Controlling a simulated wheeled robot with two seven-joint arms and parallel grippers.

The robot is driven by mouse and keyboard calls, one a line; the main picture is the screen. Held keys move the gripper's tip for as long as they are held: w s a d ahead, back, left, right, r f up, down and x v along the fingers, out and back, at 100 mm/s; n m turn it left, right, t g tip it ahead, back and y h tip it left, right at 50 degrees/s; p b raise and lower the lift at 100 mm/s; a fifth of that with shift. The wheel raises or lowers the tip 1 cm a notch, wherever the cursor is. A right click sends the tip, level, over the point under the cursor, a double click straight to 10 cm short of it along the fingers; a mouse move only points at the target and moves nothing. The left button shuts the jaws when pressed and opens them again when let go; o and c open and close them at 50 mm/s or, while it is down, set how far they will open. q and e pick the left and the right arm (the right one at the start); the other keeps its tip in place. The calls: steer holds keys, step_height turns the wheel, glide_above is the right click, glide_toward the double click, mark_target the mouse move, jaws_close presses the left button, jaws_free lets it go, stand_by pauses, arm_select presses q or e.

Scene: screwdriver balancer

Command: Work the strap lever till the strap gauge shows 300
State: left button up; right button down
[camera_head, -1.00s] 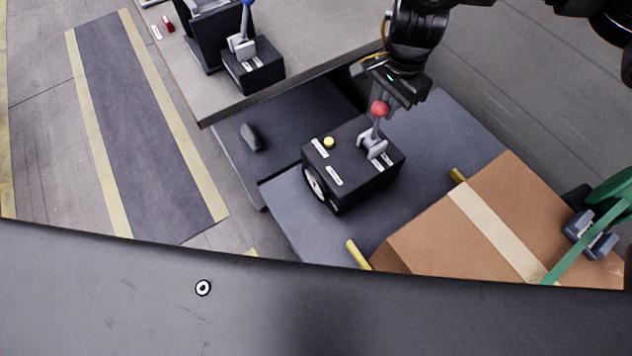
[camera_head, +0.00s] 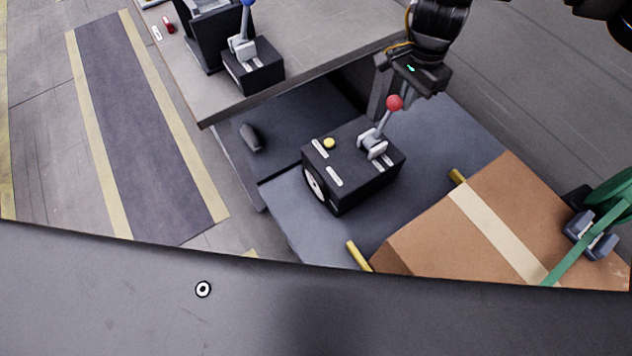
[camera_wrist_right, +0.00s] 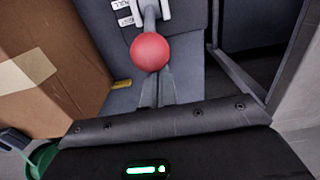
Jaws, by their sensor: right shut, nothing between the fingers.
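The strap lever (camera_head: 380,124) is a grey lever with a red ball knob (camera_head: 394,102) on a black box (camera_head: 345,165). It leans toward the upper right in the head view. A round white gauge (camera_head: 314,185) sits on the box's left side, seen too obliquely to read. My right gripper (camera_head: 378,105) is shut and empty, with its fingers close beside the knob. In the right wrist view the red knob (camera_wrist_right: 151,51) lies just beyond the shut fingertips (camera_wrist_right: 166,78); whether they touch cannot be told. My left gripper is not in view.
A blue-knobbed lever box (camera_head: 254,68) stands on the grey table (camera_head: 300,60). A cardboard box (camera_head: 430,235) with a green strap (camera_head: 590,235) lies to the right of the lever box. A yellow button (camera_head: 328,143) is on the lever box's top.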

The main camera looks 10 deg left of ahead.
mark_target(389, 104)
steer(key=shift+a, duration=0.1)
steer(key=shift+s+a+p, duration=0.3)
steer(key=shift+s+a, duration=1.4)
steer(key=shift+a, duration=0.25)
steer(key=shift+s+a, duration=1.45)
steer(key=shift+a, duration=0.35)
steer(key=w+d, duration=0.6)
steer(key=d, duration=0.1)
steer(key=shift+w+d+b, duration=0.15)
steer(key=shift+d+b, duration=0.2)
steer(key=shift+a, duration=0.1)
steer(key=shift+s+a, duration=3.15)
steer(key=shift+a, duration=0.6)
steer(key=w+d, duration=0.6)
steer(key=d, duration=0.1)
steer(key=shift+w+d, duration=0.15)
steer(key=shift+d, duration=0.2)
